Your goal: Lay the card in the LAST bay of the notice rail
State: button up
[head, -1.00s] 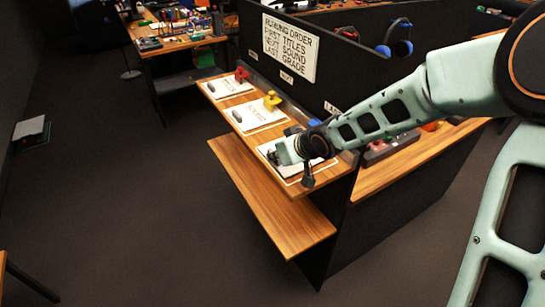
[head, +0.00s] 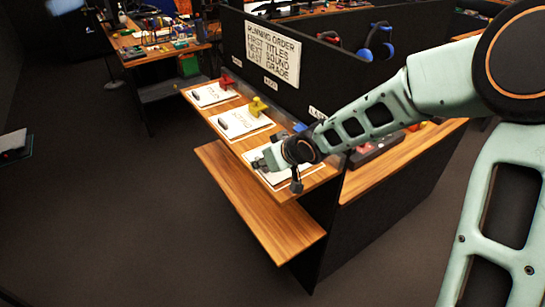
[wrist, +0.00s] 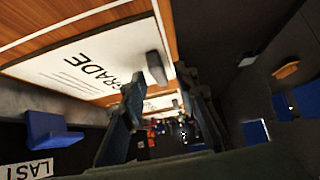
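The white card reading GRADE (wrist: 80,72) lies flat on the wooden shelf at the LAST bay. It also shows in the head view (head: 285,180), partly hidden by my gripper. A dark grey block (wrist: 156,67) rests at the card's edge, just beyond my fingertips. My gripper (wrist: 160,82) is open, its two dark fingers apart with nothing held between them. In the head view my gripper (head: 262,160) is low over the card's left part; contact cannot be told. A blue block (wrist: 50,130) stands behind the card beside the LAST label (wrist: 25,170).
Other cards, TITLES (head: 208,96) and SOUND (head: 232,124), lie farther along with grey blocks, a red block (head: 226,82) and a yellow block (head: 257,106) nearby. A running order sign (head: 272,52) hangs on the dark partition. A lower wooden ledge (head: 260,210) juts out in front.

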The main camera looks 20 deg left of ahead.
jog(key=p+v, duration=0.6)
jog(key=v, duration=0.5)
jog(key=shift+s+d+r, duration=0.15)
jog(key=shift+d+r, duration=0.1)
jog(key=shift+r, duration=0.05)
